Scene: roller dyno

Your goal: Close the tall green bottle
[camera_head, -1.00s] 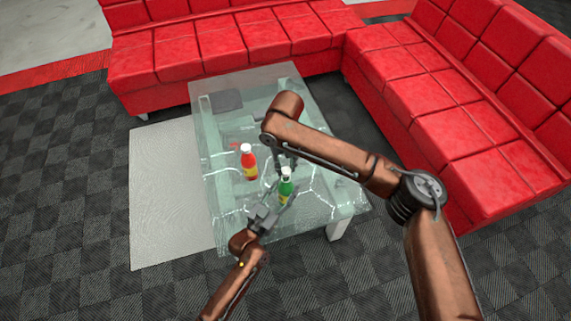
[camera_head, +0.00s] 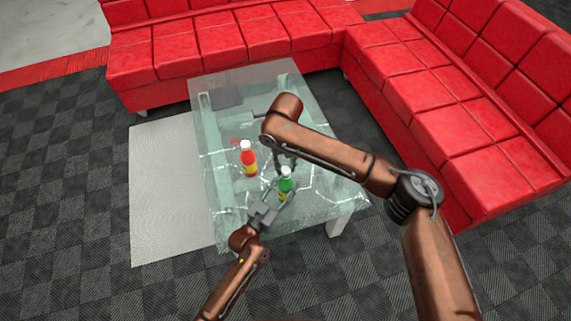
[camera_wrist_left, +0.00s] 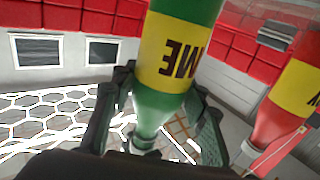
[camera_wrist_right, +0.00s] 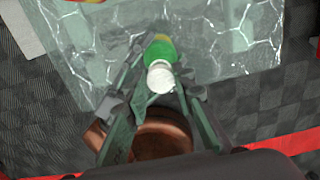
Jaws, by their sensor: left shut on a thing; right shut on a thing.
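The tall green bottle (camera_head: 285,186) stands upright near the front of the glass table. It has a yellow label, seen upside down in the left wrist view (camera_wrist_left: 176,52). My left gripper (camera_head: 275,203) is shut on the green bottle from the front left, its fingers on both sides of the body. The white cap (camera_wrist_right: 160,78) is at the bottle's top, between my right gripper's fingers (camera_wrist_right: 158,88). My right gripper is shut on the cap from above; in the head view my arm partly hides it. I cannot tell how tightly the cap sits.
A red bottle (camera_head: 249,160) with a yellow label and white cap stands on the glass table (camera_head: 225,195), left of and behind the green one. It also shows in the left wrist view (camera_wrist_left: 290,100). Red sofas (camera_head: 235,38) line the back and right. A dark flat object (camera_head: 227,97) is at the far left.

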